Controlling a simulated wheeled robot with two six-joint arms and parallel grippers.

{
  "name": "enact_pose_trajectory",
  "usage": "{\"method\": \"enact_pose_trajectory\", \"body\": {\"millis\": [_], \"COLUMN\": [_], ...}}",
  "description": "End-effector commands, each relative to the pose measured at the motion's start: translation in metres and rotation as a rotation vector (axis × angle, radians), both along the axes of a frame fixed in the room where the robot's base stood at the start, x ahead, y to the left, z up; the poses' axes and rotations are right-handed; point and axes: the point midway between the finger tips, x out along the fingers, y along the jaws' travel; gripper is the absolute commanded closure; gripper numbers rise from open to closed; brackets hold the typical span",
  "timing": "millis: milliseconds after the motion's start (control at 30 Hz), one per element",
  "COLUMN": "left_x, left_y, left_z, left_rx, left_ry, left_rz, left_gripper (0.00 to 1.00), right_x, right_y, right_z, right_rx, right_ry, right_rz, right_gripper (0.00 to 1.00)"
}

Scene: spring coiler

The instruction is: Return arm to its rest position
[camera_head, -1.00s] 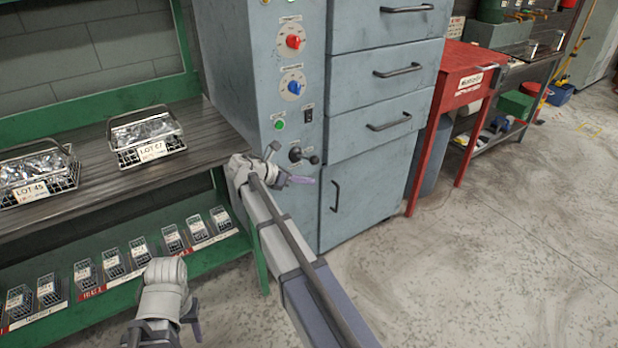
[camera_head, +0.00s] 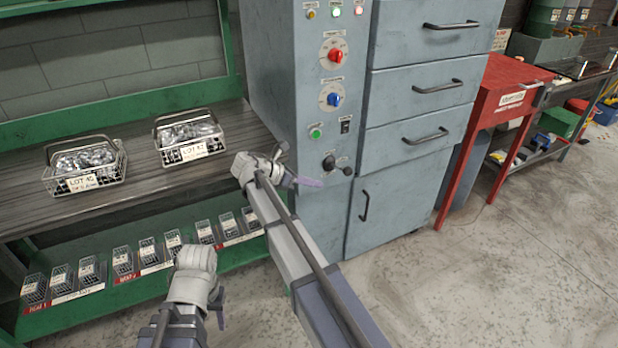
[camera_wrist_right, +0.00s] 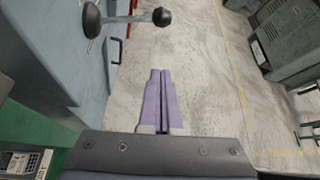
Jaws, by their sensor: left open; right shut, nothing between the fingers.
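My right gripper (camera_head: 308,182) reaches out in front of the grey cabinet, just below a black-knobbed lever (camera_head: 329,164). In the right wrist view its purple fingers (camera_wrist_right: 160,100) are shut together with nothing between them, above the floor. The same lever (camera_wrist_right: 92,19) shows at upper left there, apart from the fingertips. My left gripper (camera_head: 219,308) is low at the bottom of the head view, in front of the lower shelf. Its fingers are small and partly hidden by its own wrist; it appears empty.
The grey cabinet (camera_head: 420,150) with drawers and dials stands close to my right arm. Two wire baskets, LOT 45 (camera_head: 85,181) and LOT 42 (camera_head: 190,153), sit on the green-framed bench. Small wire bins line its lower shelf (camera_head: 100,300).

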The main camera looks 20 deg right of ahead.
Motion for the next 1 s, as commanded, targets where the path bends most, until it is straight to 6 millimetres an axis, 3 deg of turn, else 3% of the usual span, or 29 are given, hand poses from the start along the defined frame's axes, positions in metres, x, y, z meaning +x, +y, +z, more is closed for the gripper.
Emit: {"method": "enact_pose_trajectory", "body": {"millis": [167,267,467,700,900,1000], "left_x": [0.0,0.0,0.0,0.0,0.0,0.0], "left_y": [0.0,0.0,0.0,0.0,0.0,0.0], "left_z": [0.002,0.015,0.073,0.141,0.179,0.188], "left_rx": [0.0,0.0,0.0,0.0,0.0,0.0], "left_ry": [0.0,0.0,0.0,0.0,0.0,0.0], "left_rz": [0.0,0.0,0.0,0.001,0.001,0.001], "left_gripper": [0.5,0.5,0.5,0.5,0.5,0.5], "right_x": [-0.001,-0.013,-0.075,-0.167,-0.23,-0.248], "right_y": [0.001,0.011,0.072,0.163,0.218,0.234], "right_z": [0.001,0.007,0.026,0.051,0.073,0.08], "right_rx": [0.003,0.038,0.26,0.559,0.684,0.706], "right_ry": [-0.005,-0.06,-0.37,-0.697,-0.81,-0.83], "right_rz": [-0.001,-0.023,-0.214,-0.653,-1.024,-1.149], "right_gripper": [1.0,1.0,1.0,1.0,1.0,1.0]}}
